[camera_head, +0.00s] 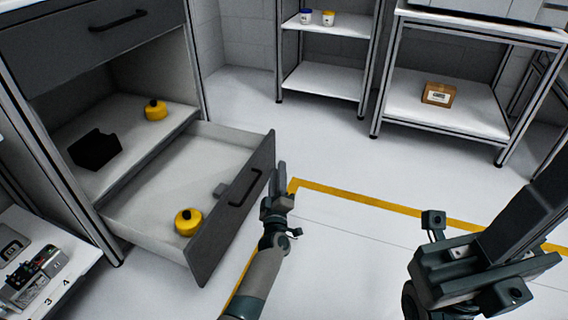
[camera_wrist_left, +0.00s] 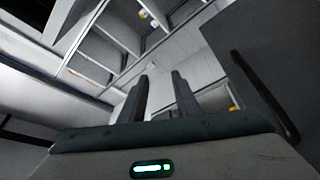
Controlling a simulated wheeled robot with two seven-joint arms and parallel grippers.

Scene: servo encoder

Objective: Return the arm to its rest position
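My left gripper (camera_head: 280,180) is in front of the open drawer, just right of its dark handle (camera_head: 245,187). In the left wrist view its two fingers (camera_wrist_left: 160,98) stand apart with nothing between them, so it is open and empty. Whether it touches the drawer front cannot be told, but a gap seems to show. My right arm (camera_head: 480,265) is folded at the lower right. Its fingers cannot be made out clearly.
A rack with a cardboard box (camera_head: 438,93) stands behind. The middle floor is clear.

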